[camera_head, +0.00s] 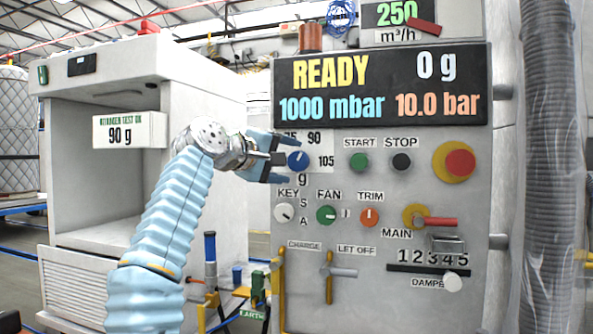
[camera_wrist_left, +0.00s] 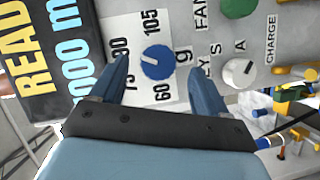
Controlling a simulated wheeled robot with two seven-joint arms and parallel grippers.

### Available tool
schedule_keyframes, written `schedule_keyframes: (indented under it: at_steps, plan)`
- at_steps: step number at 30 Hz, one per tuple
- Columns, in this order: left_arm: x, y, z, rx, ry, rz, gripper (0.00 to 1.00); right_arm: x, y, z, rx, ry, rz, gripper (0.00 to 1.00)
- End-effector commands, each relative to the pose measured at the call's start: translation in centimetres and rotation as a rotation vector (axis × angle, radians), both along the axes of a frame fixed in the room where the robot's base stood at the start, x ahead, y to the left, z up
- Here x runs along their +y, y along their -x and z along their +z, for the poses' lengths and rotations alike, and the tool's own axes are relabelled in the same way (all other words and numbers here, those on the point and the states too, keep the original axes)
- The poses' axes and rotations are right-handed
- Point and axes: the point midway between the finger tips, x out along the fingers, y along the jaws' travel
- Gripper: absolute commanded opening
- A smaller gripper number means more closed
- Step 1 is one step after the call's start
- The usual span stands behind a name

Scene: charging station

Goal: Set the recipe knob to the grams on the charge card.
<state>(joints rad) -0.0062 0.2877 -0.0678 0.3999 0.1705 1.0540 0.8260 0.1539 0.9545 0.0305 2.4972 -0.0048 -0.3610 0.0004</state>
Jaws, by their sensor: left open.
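The blue recipe knob (camera_head: 298,160) sits on a white scale plate marked 75, 90 and 105 with a "g" below. The wrist view shows the knob (camera_wrist_left: 157,62) with a small white mark, and also the number 60. The mark lies on the side towards 75 and 90; I cannot tell exactly which it points at. The white charge card (camera_head: 130,131) reads 90 g. My left gripper (camera_head: 281,158) is open at the knob, with one finger on either side of it in the picture. I cannot tell whether the fingers touch it. My right gripper is not in view.
The display (camera_head: 380,85) reads READY, 0 g, 1000 mbar and 10.0 bar. Close by are the green START button (camera_head: 359,162), the KEY switch (camera_head: 285,213) and the green FAN knob (camera_head: 326,215). A white cabinet (camera_head: 205,85) stands behind my left arm.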

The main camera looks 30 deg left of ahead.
Motion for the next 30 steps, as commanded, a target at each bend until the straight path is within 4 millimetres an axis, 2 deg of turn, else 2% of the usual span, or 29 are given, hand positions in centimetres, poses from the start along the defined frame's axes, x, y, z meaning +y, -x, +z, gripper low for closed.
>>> schedule_keyframes:
  at_steps: [1,6,12,17,30]
  plan:
    - [0.2,1.5,-0.1,-0.004,0.000,0.002,0.75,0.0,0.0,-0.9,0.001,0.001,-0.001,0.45]
    - [0.8,5.4,0.5,-0.002,0.000,0.002,0.75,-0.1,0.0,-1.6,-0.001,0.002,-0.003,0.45]
    - [1.1,8.0,0.9,0.001,0.000,-0.001,0.75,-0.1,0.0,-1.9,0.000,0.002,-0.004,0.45]
    - [1.2,8.6,1.0,0.002,0.000,0.000,0.75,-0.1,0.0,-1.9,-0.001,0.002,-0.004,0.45]
    - [1.2,8.6,1.0,0.002,0.000,0.000,0.75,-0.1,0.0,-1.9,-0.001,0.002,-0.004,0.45]
